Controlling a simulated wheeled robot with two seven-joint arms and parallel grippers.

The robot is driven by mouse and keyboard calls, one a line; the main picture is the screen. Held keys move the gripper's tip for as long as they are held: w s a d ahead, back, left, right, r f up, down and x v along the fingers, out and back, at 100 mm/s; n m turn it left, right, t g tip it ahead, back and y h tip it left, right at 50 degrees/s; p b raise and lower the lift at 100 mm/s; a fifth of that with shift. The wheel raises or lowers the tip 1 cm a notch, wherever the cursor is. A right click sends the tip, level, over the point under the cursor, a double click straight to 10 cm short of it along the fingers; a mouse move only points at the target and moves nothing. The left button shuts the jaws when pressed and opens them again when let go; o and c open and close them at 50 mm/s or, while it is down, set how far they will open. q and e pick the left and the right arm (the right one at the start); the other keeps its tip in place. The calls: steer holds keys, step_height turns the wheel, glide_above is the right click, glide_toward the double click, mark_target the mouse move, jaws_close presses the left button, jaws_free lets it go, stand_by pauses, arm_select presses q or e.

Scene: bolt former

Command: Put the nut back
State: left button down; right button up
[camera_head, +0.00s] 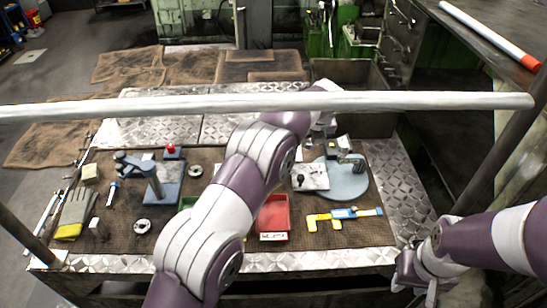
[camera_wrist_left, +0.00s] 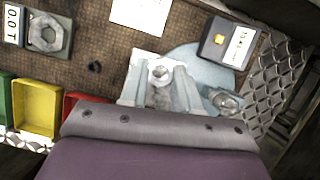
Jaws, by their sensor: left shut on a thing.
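My left gripper (camera_head: 319,135) is above the right part of the workbench, near the white plate (camera_head: 309,177) and the grey round disc (camera_head: 343,184). In the left wrist view its fingers (camera_wrist_left: 161,85) are shut on a small metal nut (camera_wrist_left: 160,72), over the pale plate beside the disc. I cannot tell whether the nut touches the plate. Another large hex nut (camera_wrist_left: 46,34) lies on the scale at the upper left. A further metal nut-like part (camera_wrist_left: 226,101) is on the disc. My right gripper (camera_head: 415,272) is off the bench's right front corner; its jaws are unclear.
A red bin (camera_head: 272,217), a yellow bin (camera_wrist_left: 38,106) and a green bin stand at the front. A blue-and-yellow caliper (camera_head: 343,216), a stand (camera_head: 155,180) and gloves (camera_head: 76,212) lie on the mat. A long pale bar (camera_head: 270,103) crosses the view.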

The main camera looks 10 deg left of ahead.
arm_select(q)
steer(key=shift+s+a+f+b, duration=0.2)
steer(key=shift+a+f+b, duration=0.55)
steer(key=shift+f+b, duration=0.35)
steer(key=a+f, duration=0.1)
steer(key=a, duration=0.2)
steer(key=s+a+f+p, duration=0.1)
steer(key=a, duration=0.2)
steer(key=a+f+p, duration=0.1)
steer(key=a+f, duration=0.1)
steer(key=a, duration=0.1)
steer(key=shift+s+a+f, duration=0.1)
steer(key=shift+s+a, duration=0.25)
steer(key=shift+a, duration=0.05)
step_height(320, 180, down, 4)
steer(key=shift+s+f+p, duration=0.1)
steer(key=shift+p, duration=0.7)
steer(key=shift+f, duration=0.1)
steer(key=c, duration=0.8)
jaws_free()
